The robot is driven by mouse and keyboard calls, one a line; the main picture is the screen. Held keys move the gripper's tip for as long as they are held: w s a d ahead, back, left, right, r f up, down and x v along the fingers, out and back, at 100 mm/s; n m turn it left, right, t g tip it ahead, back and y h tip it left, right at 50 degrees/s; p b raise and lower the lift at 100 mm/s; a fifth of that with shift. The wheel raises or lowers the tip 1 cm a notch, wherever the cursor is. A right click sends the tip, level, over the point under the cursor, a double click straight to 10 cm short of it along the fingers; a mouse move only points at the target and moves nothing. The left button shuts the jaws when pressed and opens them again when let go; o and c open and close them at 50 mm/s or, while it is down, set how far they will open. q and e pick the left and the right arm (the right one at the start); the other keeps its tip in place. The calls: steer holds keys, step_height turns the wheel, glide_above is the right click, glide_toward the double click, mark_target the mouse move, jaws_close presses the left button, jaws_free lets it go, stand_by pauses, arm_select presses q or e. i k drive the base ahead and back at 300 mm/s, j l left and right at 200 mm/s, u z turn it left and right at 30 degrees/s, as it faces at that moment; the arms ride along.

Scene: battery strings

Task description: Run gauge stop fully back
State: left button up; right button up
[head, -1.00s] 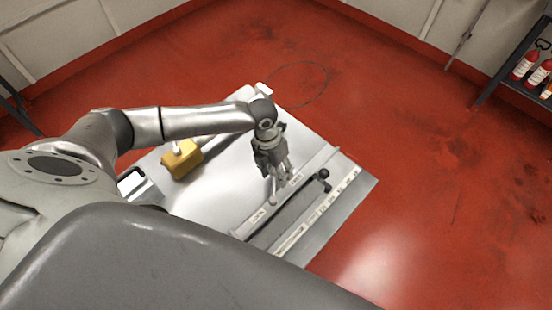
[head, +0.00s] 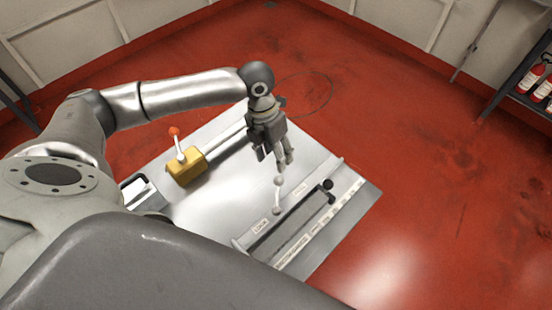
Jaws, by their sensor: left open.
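A long dark slotted rail with a printed scale strip (head: 320,229) lies along the right side of the metal table. A black knob (head: 328,185) stands at its far end; it may belong to the gauge stop, but I cannot tell. A small lever with a pale ball top (head: 278,182) stands beside the rail, between a label reading LOCK (head: 261,227) and a second label (head: 300,190) I cannot read. My left gripper (head: 275,160) is open and empty, fingers pointing down, just beyond and above the lever's ball and apart from it. My right gripper does not show.
The metal table (head: 215,205) is mostly bare in the middle. A yellow block (head: 186,167) with a red-tipped lever (head: 175,131) stands at its left, below my left arm. Red floor surrounds the table. A shelf with red bottles (head: 535,78) stands far right.

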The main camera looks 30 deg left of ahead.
mark_target(328, 185)
steer(key=k+l, duration=0.45)
steer(key=k, duration=0.15)
steer(key=k+l, duration=0.95)
steer(key=k, duration=0.2)
